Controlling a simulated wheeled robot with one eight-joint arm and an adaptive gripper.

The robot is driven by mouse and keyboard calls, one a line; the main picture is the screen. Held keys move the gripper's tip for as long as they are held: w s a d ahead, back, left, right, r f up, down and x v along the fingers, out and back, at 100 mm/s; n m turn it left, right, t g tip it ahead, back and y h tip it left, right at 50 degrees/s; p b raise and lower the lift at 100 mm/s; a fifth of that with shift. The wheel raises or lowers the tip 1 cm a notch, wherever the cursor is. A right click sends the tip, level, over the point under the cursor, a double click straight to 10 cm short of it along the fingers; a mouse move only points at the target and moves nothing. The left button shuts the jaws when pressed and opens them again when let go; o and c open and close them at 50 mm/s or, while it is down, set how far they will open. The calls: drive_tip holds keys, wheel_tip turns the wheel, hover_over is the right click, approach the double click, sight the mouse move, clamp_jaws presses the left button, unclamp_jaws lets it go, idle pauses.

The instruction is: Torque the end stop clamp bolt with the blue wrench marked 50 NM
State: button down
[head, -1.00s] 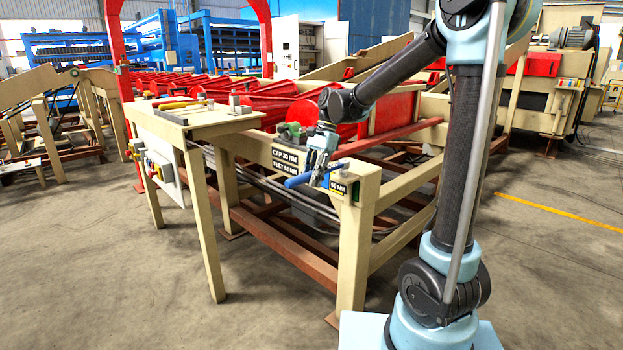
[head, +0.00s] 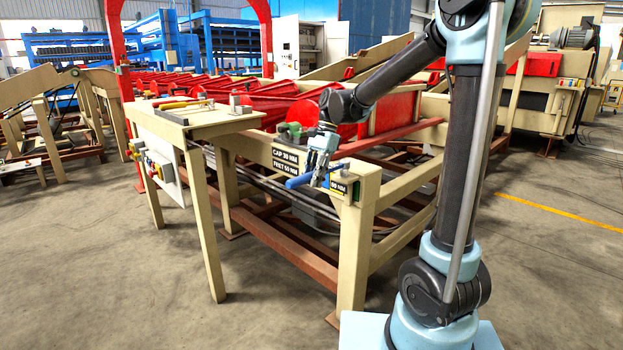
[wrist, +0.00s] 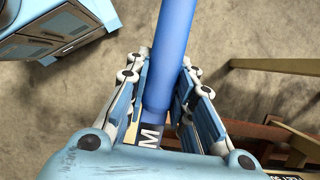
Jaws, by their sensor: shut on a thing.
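My gripper (head: 318,180) is shut on the blue wrench (head: 298,182) in front of the beige frame's end beam. In the wrist view, the blue handle (wrist: 172,60) lies between the two fingers (wrist: 160,100) and runs out past them. A dark band with a white letter M (wrist: 151,134) shows near the palm; the rest of its marking is hidden. The wrench's head cannot be made out. A small grey metal block with a bolt (head: 341,168) sits on the beam near the corner post, right of my gripper; I cannot tell whether it is the end stop clamp.
Signs (head: 285,163) on the beam read CAP 30 NM and FEET 50 NM; a smaller 50 NM label (head: 338,186) is to the right. A green part (head: 290,131) sits on the frame. A beige bench (head: 205,122) with tools stands left. Floor in front is open.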

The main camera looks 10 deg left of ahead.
idle(0.3)
drive_tip(key=shift+r, duration=2.5)
